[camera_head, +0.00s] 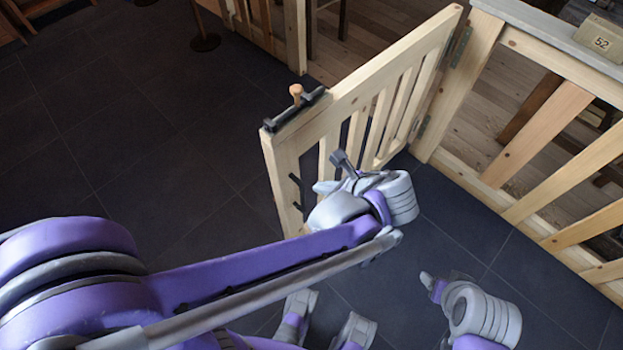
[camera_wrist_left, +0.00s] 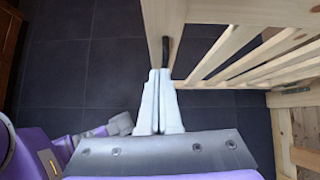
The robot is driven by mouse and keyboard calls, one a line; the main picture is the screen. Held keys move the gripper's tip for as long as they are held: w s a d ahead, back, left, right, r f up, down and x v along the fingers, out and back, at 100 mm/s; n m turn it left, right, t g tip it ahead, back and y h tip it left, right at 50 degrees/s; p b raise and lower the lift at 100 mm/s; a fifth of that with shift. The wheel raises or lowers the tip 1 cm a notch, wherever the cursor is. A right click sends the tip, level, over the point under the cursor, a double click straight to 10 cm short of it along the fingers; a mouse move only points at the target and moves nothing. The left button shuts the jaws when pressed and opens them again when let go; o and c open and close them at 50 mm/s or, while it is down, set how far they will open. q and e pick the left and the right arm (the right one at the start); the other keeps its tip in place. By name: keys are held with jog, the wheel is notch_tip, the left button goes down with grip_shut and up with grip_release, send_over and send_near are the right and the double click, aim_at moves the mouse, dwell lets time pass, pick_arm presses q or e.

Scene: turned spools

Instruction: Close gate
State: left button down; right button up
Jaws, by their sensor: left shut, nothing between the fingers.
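The pale wooden slatted gate (camera_head: 375,85) stands open, swung out over the dark tiles, hinged to a post (camera_head: 462,85) at its right. A black latch with a wooden knob (camera_head: 297,93) sits on its free-end top. A black pull handle (camera_head: 300,192) is on the free-end stile. My left gripper (camera_head: 320,187) is beside the gate's near face, low by the free end. In the left wrist view its fingers (camera_wrist_left: 158,85) are shut and empty, tips close to the black handle (camera_wrist_left: 166,50); contact is unclear. My right gripper (camera_head: 430,281) is low at right, away from the gate; its jaws are unclear.
A slatted fence (camera_head: 560,150) with a grey top and a "52" block (camera_head: 601,36) runs right from the hinge post. Another wooden post (camera_head: 296,35) stands across the opening, at the back.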

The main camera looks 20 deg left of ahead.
aim_at(289, 173)
pick_arm(q)
jog(key=shift+m+y, duration=0.3)
jog(key=shift+m, duration=0.2)
jog(key=x, duration=0.3)
jog(key=b+x, duration=0.1)
jog(key=x, duration=0.2)
jog(key=w+d+b+x, duration=0.1)
jog(key=x, duration=0.2)
jog(key=shift+a+f, duration=0.2)
jog(key=shift+f, duration=0.35)
jog(key=shift+w+a+r, duration=0.1)
jog(key=shift+w+a, duration=0.15)
jog(key=shift+a, duration=0.35)
jog(key=shift+w+a+f, duration=0.1)
jog(key=shift+w+a, duration=0.15)
jog(key=shift+a, duration=0.35)
jog(key=shift+w+a+r, duration=0.1)
jog(key=shift+w+a, duration=0.15)
jog(key=shift+a, duration=0.4)
pick_arm(e)
jog(key=shift+w+d+f, duration=0.1)
jog(key=shift+d+f, duration=0.05)
jog(key=shift+f, duration=0.45)
jog(key=shift+d+f, duration=0.1)
jog(key=shift+f, duration=0.45)
